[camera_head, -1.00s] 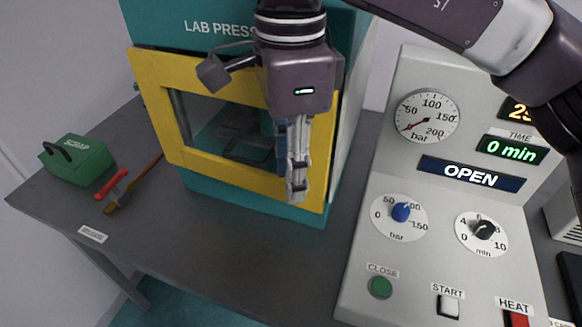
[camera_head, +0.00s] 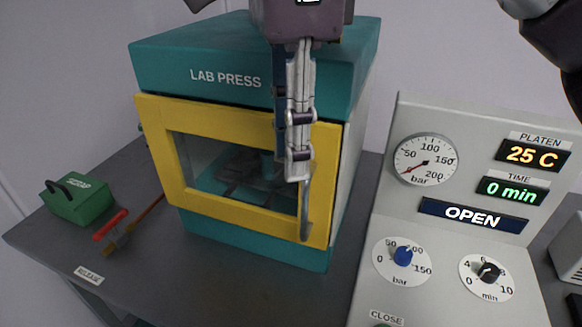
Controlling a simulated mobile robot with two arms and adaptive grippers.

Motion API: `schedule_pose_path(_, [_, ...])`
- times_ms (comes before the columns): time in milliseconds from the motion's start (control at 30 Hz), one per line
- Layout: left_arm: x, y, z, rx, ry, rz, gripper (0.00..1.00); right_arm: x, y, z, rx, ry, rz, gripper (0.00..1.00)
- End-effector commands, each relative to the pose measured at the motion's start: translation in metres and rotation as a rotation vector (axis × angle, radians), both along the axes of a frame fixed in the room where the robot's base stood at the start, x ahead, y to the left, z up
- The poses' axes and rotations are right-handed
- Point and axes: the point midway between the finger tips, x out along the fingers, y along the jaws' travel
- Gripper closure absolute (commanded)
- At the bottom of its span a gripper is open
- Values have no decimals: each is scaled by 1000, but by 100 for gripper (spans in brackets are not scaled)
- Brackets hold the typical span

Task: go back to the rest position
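My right gripper (camera_head: 298,172) hangs from the top of the view with its fingers pointing down, in front of the right part of the lab press (camera_head: 250,72). Its fingers look close together with nothing seen between them, but I see them nearly edge-on and cannot tell open from shut. The yellow-framed press door (camera_head: 240,205) looks closed, and its handle (camera_head: 305,212) shows just below the fingertips. I cannot tell whether they touch. My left gripper is not in view.
A control panel (camera_head: 455,150) stands at the right, with a pressure gauge, dials and displays reading 25 C, 0 min and OPEN. A green box (camera_head: 78,198) and a red-handled tool (camera_head: 110,225) lie on the grey table (camera_head: 190,285) at the left. The table front is clear.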

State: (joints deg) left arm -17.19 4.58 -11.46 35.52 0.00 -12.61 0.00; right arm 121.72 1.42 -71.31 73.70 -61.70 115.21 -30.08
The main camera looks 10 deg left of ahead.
Motion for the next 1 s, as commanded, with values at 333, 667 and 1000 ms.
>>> schedule_pose_path(333, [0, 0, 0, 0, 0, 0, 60, 0, 0, 6, 1, 0, 1, 74])
schedule_pose_path(667, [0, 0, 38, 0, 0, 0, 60, 0, 0, 44, 2, -1, 0, 74])
schedule_pose_path(1000, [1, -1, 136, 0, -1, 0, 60, 0, 0, 141, 1, -1, 0, 74])
